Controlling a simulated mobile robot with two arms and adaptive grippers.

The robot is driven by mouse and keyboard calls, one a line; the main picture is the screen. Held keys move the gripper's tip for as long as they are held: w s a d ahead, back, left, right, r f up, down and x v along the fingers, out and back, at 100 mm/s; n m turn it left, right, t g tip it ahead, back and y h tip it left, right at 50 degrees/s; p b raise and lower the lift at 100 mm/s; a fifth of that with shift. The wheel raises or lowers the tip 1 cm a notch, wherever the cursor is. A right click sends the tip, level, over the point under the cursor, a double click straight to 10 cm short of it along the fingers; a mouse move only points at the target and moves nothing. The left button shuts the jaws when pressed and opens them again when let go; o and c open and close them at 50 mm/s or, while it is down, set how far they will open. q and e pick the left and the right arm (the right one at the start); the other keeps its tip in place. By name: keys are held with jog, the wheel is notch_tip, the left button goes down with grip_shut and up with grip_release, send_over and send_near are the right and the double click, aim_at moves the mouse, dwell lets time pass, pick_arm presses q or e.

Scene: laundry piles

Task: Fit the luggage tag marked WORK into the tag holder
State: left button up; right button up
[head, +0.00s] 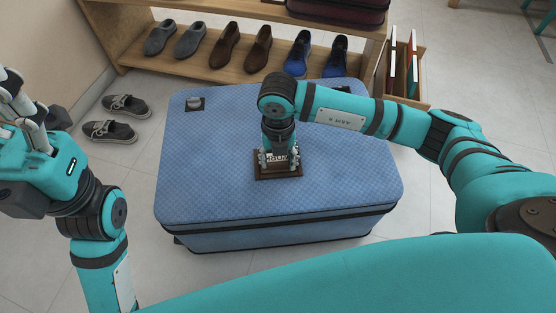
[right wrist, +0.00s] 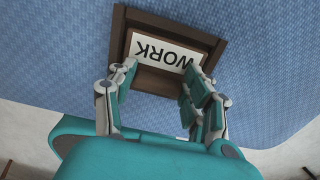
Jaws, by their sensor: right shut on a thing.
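The white WORK tag (right wrist: 160,50) lies over the opening of the brown tag holder (right wrist: 124,20), its edges roughly in line with the frame. I cannot tell whether it rests on the holder's floor. In the head view the holder (head: 279,178) sits on the blue suitcase, and the tag (head: 277,157) shows as a small white strip. My right gripper (right wrist: 160,68) is shut on the tag, with a fingertip at each side. In the head view the right gripper (head: 279,160) points down over the holder. My left gripper (head: 30,98) has its fingers apart at the left edge, away from the suitcase.
The blue suitcase (head: 220,140) lies flat on the tiled floor, with a dark patch (head: 194,104) at its far left. A wooden shelf (head: 190,72) with several shoes stands behind it. Grey shoes (head: 110,131) lie on the left floor. A wooden box (head: 402,98) stands at right.

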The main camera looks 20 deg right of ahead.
jog(key=shift+r, duration=0.1)
jog(key=o, duration=0.5)
jog(key=shift+f, duration=0.2)
jog(key=o, duration=0.5)
